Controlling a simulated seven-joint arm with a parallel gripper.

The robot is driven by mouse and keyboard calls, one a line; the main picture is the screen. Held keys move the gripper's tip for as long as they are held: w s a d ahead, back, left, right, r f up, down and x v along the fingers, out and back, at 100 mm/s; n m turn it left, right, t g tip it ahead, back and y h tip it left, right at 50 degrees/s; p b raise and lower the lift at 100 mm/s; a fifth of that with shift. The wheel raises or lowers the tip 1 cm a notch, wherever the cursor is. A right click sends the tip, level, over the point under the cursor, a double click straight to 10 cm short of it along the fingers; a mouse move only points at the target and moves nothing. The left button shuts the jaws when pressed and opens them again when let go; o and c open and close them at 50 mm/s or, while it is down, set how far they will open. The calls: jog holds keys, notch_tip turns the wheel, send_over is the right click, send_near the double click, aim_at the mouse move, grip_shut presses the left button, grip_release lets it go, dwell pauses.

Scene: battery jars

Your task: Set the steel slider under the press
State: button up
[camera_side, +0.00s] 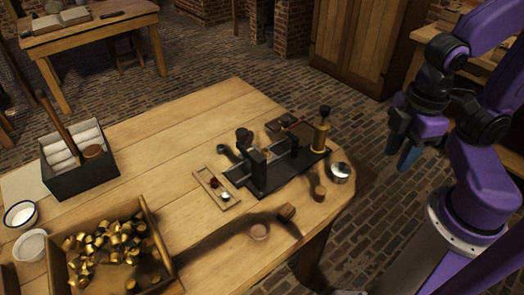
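A black press (258,172) with a dark upright stands on a long dark base near the right end of the wooden table. A grey metallic strip (237,171) lies at the left end of that base; it may be the steel slider, but it is too small to tell. My gripper (409,156) hangs in the air past the table's right edge, well apart from the press. One bluish finger shows most clearly. The gap between the fingers is not clear, and I see nothing held.
A brass post (320,138) stands at the base's right end, with a round steel tin (340,172) nearby. A small wooden frame (216,190) lies left of the press. A wooden tray (150,232) of brass pieces and a dark box (79,172) stand further left.

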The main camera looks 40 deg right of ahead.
jog(key=shift+o, duration=0.3)
jog(key=o, duration=0.3)
jog(key=w+a+m, duration=0.3)
jog(key=w, duration=0.8)
jog(key=w+a+m, duration=0.2)
jog(key=w+a, duration=0.1)
jog(key=w, duration=0.8)
jog(key=w+a+m, duration=0.3)
jog(key=w, duration=0.8)
jog(key=w+d+f+m, duration=0.1)
jog(key=w+d+f, duration=0.15)
jog(key=w, duration=0.25)
jog(key=w+d+f+m, duration=0.1)
jog(key=w+d+f, duration=0.15)
jog(key=w, duration=0.25)
jog(key=f, duration=1.6)
jog(key=shift+w+a+f, duration=0.1)
jog(key=shift+w+f, duration=0.1)
jog(key=shift+f, duration=0.05)
